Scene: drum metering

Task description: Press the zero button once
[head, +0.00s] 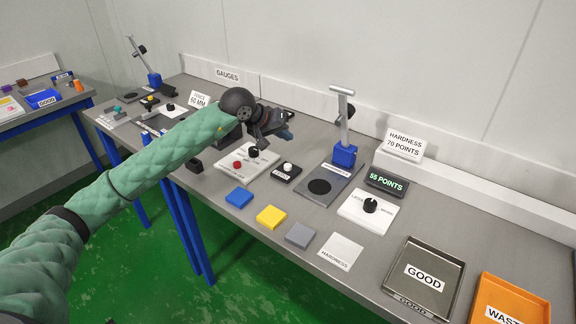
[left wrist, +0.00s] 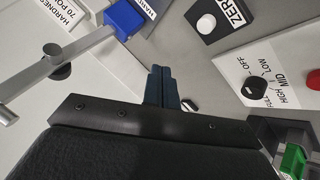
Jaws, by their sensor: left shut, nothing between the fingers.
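The zero button is a round white button (head: 287,167) on a small black box at mid-bench. In the left wrist view the white button (left wrist: 206,24) sits at upper right on a black box labelled ZERO (left wrist: 234,12). My left gripper (head: 288,134) is above the bench, behind the zero box in the head view and apart from it. In the left wrist view its dark blue fingers (left wrist: 162,72) are together and empty, with the button beyond them to the upper right. My right gripper is not in view.
A white panel with a red button (head: 237,165) and black knob stands left of the zero box. A stand with a blue block (head: 344,156) is to the right. Coloured blocks (head: 271,216) lie in front. A grey tray (head: 425,276) and orange tray (head: 512,302) are at right.

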